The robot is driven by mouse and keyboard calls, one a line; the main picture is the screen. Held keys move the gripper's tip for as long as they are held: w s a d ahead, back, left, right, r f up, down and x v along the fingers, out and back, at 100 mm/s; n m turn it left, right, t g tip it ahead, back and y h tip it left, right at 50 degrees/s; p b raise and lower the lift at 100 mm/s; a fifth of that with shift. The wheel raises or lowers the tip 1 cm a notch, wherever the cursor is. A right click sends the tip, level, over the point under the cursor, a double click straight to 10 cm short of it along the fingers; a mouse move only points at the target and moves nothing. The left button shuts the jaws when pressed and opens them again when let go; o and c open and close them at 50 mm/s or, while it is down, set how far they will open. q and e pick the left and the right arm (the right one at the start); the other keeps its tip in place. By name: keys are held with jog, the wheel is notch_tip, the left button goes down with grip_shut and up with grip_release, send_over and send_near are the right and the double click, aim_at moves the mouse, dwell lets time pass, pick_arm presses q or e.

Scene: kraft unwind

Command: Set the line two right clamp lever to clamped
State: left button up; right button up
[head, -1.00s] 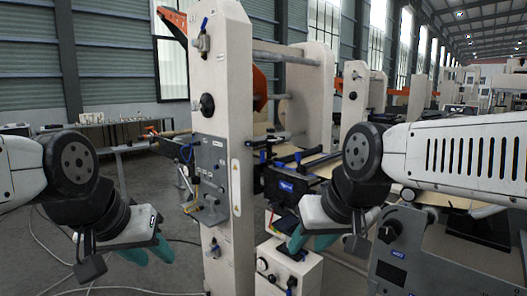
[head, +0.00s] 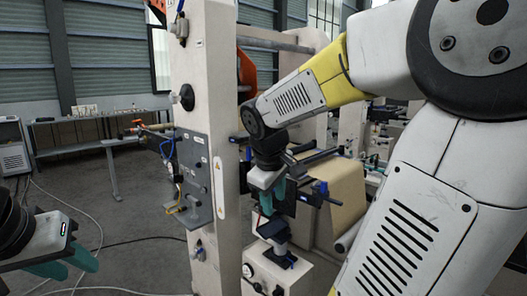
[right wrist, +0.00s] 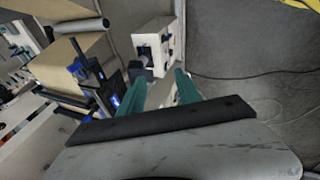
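A blue lever (head: 322,188) stands on the dark clamp unit beside the cream upright in the head view. Blue levers also show at the left in the right wrist view (right wrist: 76,68). I cannot tell which one is the line two right clamp lever, or its setting. My right gripper (head: 272,202) is just left of the clamp unit, partly in front of it. In the right wrist view its teal fingers (right wrist: 158,88) are apart with nothing between them. My left gripper (head: 66,263) is low at the left, fingers apart and empty, far from the levers.
The cream machine upright (head: 205,120) with a grey side panel (head: 197,170) stands left of my right gripper. A white control box (head: 275,272) is below it. A brown paper roll (head: 340,190) is to the right. Cables lie on the floor at left.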

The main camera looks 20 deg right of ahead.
jog(key=w+d+n+t+h, duration=0.1)
jog(key=w+d+n+h, duration=0.45)
jog(key=w, duration=0.55)
jog(key=w+d+n+t+h, duration=0.1)
jog(key=w+d+n+h, duration=0.45)
jog(key=w, duration=0.55)
jog(key=w+d+n+t+h, duration=0.1)
jog(key=w+d+n+h, duration=0.2)
jog(key=w+d+n, duration=0.6)
jog(key=w+d+m, duration=0.1)
jog(key=w+d, duration=0.2)
jog(key=w, duration=0.2)
jog(key=shift+d+m, duration=0.3)
jog(key=shift+d, duration=0.05)
jog(key=shift+s, duration=0.1)
grip_shut()
